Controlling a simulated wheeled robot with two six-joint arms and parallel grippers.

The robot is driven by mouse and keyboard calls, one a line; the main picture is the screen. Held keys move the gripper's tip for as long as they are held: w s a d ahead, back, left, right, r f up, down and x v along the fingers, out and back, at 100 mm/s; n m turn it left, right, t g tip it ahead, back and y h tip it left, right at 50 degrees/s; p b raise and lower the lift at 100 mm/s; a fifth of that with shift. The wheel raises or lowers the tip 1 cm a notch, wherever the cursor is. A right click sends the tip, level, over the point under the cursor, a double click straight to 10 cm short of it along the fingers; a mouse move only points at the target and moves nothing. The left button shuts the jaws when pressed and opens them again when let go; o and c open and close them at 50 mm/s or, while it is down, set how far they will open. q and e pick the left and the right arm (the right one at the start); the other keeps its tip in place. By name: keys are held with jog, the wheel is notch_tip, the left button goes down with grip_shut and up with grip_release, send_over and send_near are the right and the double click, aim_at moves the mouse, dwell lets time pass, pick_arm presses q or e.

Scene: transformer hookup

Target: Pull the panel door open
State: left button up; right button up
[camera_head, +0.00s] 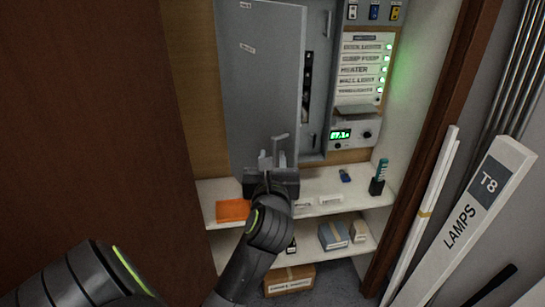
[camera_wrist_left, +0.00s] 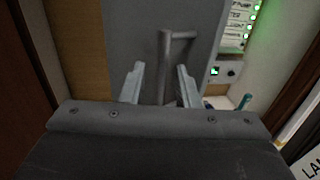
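The grey panel door (camera_head: 262,75) stands ajar on the left side of the grey cabinet, with a dark opening along its right edge. It also fills the upper middle of the left wrist view (camera_wrist_left: 122,45). Its bar handle (camera_wrist_left: 165,65) shows near the door's lower right; it shows small in the head view (camera_head: 280,137). My left gripper (camera_head: 272,160) is at the door's lower part, by the handle. Its two fingers (camera_wrist_left: 161,85) are apart, with the handle's upright bar between them in the picture; contact cannot be told. My right gripper is not in view.
A labelled switch panel (camera_head: 362,68) with green lights is right of the door. A white shelf (camera_head: 330,183) below holds an orange item (camera_head: 233,210) and a dark cup (camera_head: 377,187). A brown wooden panel (camera_head: 95,130) stands left; a lamp box (camera_head: 475,215) leans right.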

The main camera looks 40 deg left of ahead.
pick_arm(q)
jog(key=b+v, duration=0.1)
jog(key=v, duration=0.2)
jog(key=shift+s+d+f, duration=0.1)
jog(key=shift+s+f, duration=0.05)
jog(key=shift+s+d+b, duration=0.35)
jog(key=shift+s+d, duration=0.05)
jog(key=shift+s, duration=0.2)
